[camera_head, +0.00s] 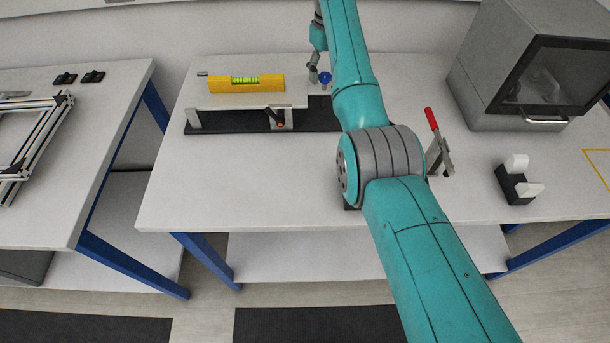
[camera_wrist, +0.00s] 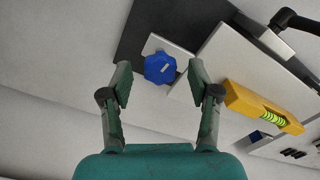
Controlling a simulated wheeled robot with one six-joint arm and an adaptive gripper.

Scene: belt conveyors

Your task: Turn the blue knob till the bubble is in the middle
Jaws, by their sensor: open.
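The blue knob (camera_wrist: 159,67) is at the upper middle in the wrist view, beyond and between the fingertips of my gripper (camera_wrist: 160,82). My gripper is open and empty, with one finger to each side of the knob; I cannot tell whether either touches it. In the head view the knob (camera_head: 325,78) shows small beside my teal arm, at the right end of the raised plate. The yellow spirit level (camera_head: 246,84) lies on the plate (camera_head: 290,92). Its green vial (camera_head: 245,80) is visible, but the bubble's exact place is too small to tell.
The plate stands over a black base (camera_head: 205,123) on the white table (camera_head: 240,185). A red-handled clamp (camera_head: 438,140), a black and white holder (camera_head: 518,180) and a grey box-shaped machine (camera_head: 530,65) stand to the right. The table front is clear.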

